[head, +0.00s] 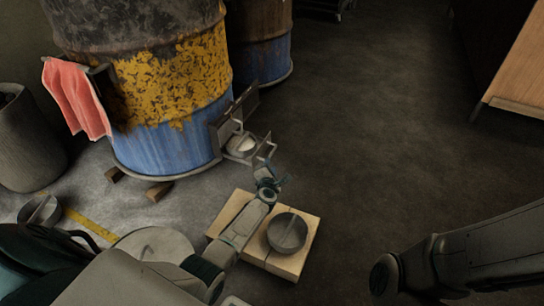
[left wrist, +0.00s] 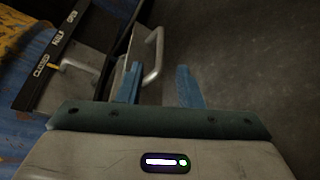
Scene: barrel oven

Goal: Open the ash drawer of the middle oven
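The near barrel oven (head: 165,95), with yellow and blue worn paint, stands upper left. At its lower right side is a dark metal frame with the ash drawer's handle (head: 268,151). In the left wrist view the drawer's grey U-shaped handle (left wrist: 153,56) stands out from a plate, just beyond my fingertips. My left gripper (head: 273,184) is near this handle; in the left wrist view its two blue fingers (left wrist: 159,84) are apart with nothing between them. I cannot tell whether they touch the handle. My right arm shows lower right, its gripper out of view.
A strip marked CLOSED, HALF, OPEN (left wrist: 57,45) is beside the drawer. A wooden board (head: 303,252) with a round metal bowl (head: 287,233) lies below my left gripper. A second barrel (head: 265,55) stands behind. A red cloth (head: 75,98) hangs left. Floor to the right is clear.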

